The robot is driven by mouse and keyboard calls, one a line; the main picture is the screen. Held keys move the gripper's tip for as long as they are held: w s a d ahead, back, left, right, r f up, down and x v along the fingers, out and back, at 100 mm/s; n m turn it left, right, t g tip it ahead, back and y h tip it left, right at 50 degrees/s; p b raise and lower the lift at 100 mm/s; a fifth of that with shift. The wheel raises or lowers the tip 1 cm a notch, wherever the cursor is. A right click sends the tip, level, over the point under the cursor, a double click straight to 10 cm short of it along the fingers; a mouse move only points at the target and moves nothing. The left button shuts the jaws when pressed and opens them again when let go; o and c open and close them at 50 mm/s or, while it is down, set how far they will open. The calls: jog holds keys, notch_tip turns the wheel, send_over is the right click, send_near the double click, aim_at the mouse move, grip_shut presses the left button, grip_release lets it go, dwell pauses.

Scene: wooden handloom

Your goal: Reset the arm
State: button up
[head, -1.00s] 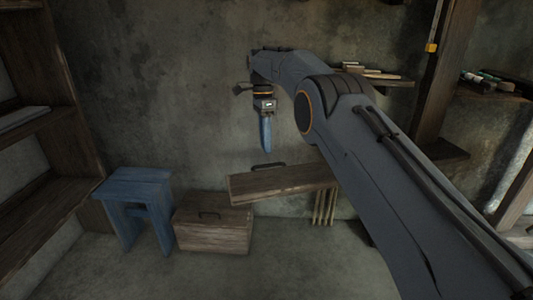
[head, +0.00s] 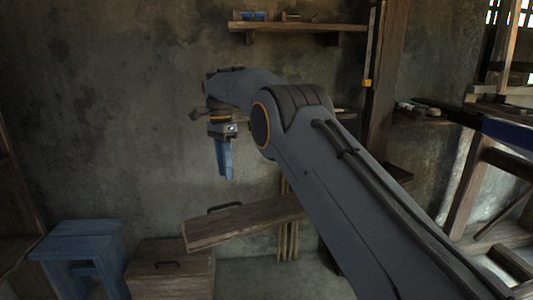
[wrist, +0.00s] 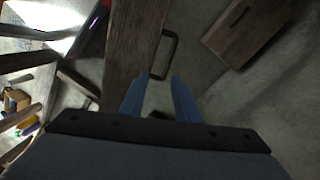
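My arm (head: 330,165) reaches from the lower right toward the wall, bent at the elbow. My gripper (head: 226,178) hangs down from its end with blue fingers. In the wrist view the two fingers (wrist: 159,78) stand apart with nothing between them, so my gripper is open. Below it in the head view is a tilted wooden board (head: 243,220) with a dark handle (head: 224,207). The fingers are apart from the handle. The board also shows in the wrist view (wrist: 133,45), with its handle beyond the fingertips.
A blue stool (head: 80,243) and a wooden box (head: 170,270) with a handle stand at the lower left. Wall shelves (head: 300,27) hang behind the arm, and a wooden post (head: 383,85) stands to its right. A wooden frame (head: 468,185) is at the right. The wall left of my gripper is clear.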

jog(key=s+d+r+n+y, duration=0.1)
jog(key=s+d+r+n, duration=0.25)
jog(key=s+d, duration=0.4)
jog(key=s+d+r+n, duration=0.3)
jog(key=s+d+n, duration=0.1)
jog(key=s+d, duration=0.4)
jog(key=s+d+f+n+t, duration=0.1)
jog(key=s+d+f+n, duration=0.2)
jog(key=s, duration=0.6)
jog(key=s+d+f+n, duration=0.1)
jog(key=s+d+f, duration=0.1)
jog(key=s+d, duration=0.45)
jog(key=s+d+f+n+t, duration=0.1)
jog(key=s+d+f+n, duration=0.15)
jog(key=s, duration=0.85)
jog(key=d+r+m+p, duration=0.3)
jog(key=d+r+p, duration=0.6)
jog(key=p, duration=1)
jog(key=shift+r, duration=0.55)
jog(key=shift+m, duration=0.3)
